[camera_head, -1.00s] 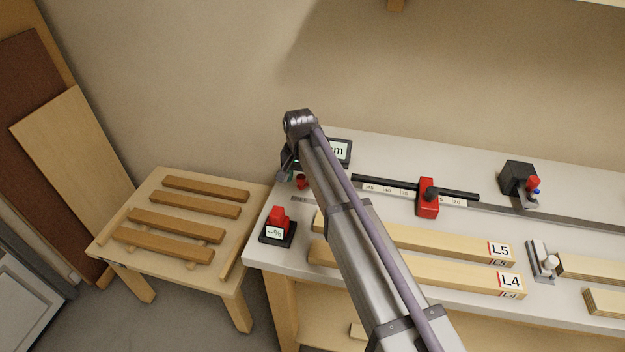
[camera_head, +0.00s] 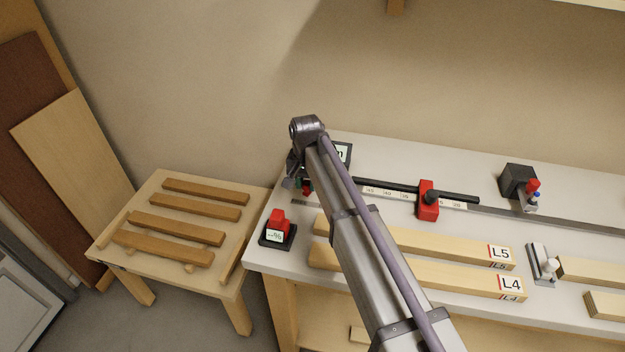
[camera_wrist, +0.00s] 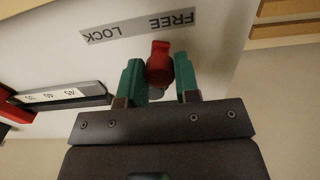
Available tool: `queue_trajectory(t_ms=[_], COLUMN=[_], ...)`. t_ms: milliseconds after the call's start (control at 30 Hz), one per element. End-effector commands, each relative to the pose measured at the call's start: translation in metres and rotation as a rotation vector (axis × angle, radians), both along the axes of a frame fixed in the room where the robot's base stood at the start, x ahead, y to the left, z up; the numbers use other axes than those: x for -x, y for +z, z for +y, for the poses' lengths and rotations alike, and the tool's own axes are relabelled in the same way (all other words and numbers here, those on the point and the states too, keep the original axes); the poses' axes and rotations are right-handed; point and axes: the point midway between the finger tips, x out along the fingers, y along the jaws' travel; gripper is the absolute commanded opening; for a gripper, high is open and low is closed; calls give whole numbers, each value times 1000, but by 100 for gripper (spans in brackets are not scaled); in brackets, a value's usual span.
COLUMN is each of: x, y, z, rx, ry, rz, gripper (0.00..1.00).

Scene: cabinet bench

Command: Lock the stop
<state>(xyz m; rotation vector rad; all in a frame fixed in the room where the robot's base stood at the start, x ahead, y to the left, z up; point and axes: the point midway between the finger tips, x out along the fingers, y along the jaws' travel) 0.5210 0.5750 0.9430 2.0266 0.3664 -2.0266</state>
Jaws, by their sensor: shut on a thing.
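In the wrist view a red lock knob (camera_wrist: 160,66) sits between the green fingers of my gripper (camera_wrist: 160,84), which is shut on it. A plate (camera_wrist: 140,26) lettered FREE and LOCK, upside down in this view, lies just beyond the knob. The knob's raised tip points toward the plate, nearer FREE than LOCK. In the head view my gripper (camera_head: 300,185) is at the bench's left end, and my arm hides most of it; a bit of the red knob (camera_head: 307,191) shows there. The red stop block (camera_head: 428,203) sits on the scaled rail to the right.
A black bar (camera_head: 455,195) runs along the rail. A display (camera_head: 343,152) stands behind my arm. A red-topped device (camera_head: 278,228) stands at the front left corner. Boards L5 (camera_head: 450,242) and L4 (camera_head: 450,277) lie in front. A slatted side table (camera_head: 175,225) stands left.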

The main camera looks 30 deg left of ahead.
Motion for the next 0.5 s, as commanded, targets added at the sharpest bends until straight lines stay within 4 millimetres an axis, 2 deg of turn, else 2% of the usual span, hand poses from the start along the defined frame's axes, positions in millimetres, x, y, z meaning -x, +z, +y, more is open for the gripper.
queue_trajectory(t_ms=[267, 500], x=[-1, -2], y=[0, 0], z=[-1, -13], rx=[0, 0], ry=[-1, -2], rz=[-1, -1], gripper=[23, 23])
